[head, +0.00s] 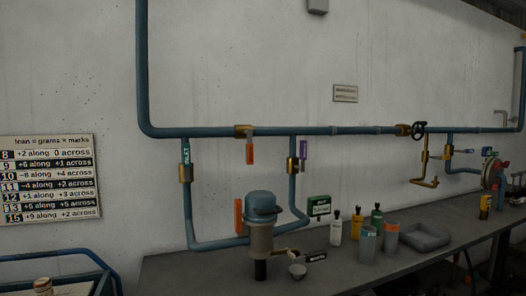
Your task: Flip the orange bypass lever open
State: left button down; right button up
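An orange lever (250,153) hangs down from a brass valve (243,131) on the long horizontal blue pipe, between the two pipe drops. Another orange handle-like piece (238,216) stands upright just left of the blue-capped vessel (262,225). No label reading "bypass" is legible. Neither of my grippers is in view.
A dark grey bench (200,270) runs below the pipes. A dark handwheel (418,131) sits on the pipe at right. A number chart (48,178) hangs at left.

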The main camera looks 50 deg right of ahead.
aim_at(249, 145)
jog(key=z, duration=0.75)
jog(key=i, duration=0.65)
jog(key=z, duration=0.75)
